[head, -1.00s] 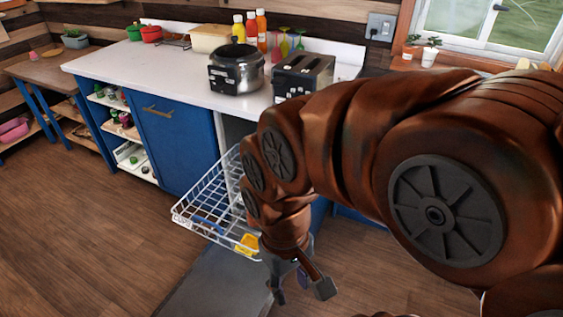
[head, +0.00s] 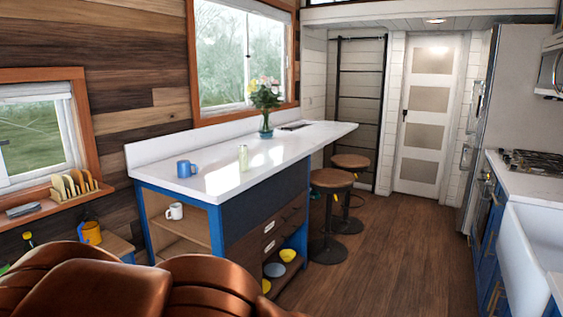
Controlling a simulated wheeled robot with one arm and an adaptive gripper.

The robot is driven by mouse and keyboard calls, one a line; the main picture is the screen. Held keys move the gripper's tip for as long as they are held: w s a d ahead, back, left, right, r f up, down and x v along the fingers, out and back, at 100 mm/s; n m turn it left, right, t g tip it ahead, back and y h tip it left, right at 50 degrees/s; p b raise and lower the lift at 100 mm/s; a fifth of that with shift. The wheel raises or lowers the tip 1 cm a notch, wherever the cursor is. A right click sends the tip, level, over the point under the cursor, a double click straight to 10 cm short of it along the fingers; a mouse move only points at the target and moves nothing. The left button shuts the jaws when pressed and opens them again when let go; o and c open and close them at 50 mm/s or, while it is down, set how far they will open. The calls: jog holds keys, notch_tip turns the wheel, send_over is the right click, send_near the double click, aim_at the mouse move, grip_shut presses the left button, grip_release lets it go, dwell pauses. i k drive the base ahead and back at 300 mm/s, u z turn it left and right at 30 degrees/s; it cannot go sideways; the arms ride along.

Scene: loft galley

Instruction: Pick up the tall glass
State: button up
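A tall, narrow, pale greenish see-through vessel (head: 243,158) stands upright on the white counter of the island, right of a blue mug (head: 187,168). It looks like the tall glass, but it is too small to be sure. Nothing touches it. My gripper is outside the head view; only copper-coloured links of my arm show at the bottom left, well short of the counter.
The white counter (head: 300,143) also bears a vase of flowers (head: 265,108). A white mug (head: 174,211) sits on the shelf below. Two stools (head: 333,180) stand at the island's right side. The wooden floor (head: 400,250) on the right is clear.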

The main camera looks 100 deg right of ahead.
aim_at(243, 158)
jog(key=z, duration=3.7)
jog(key=i, duration=2.8)
jog(key=u, duration=2.2)
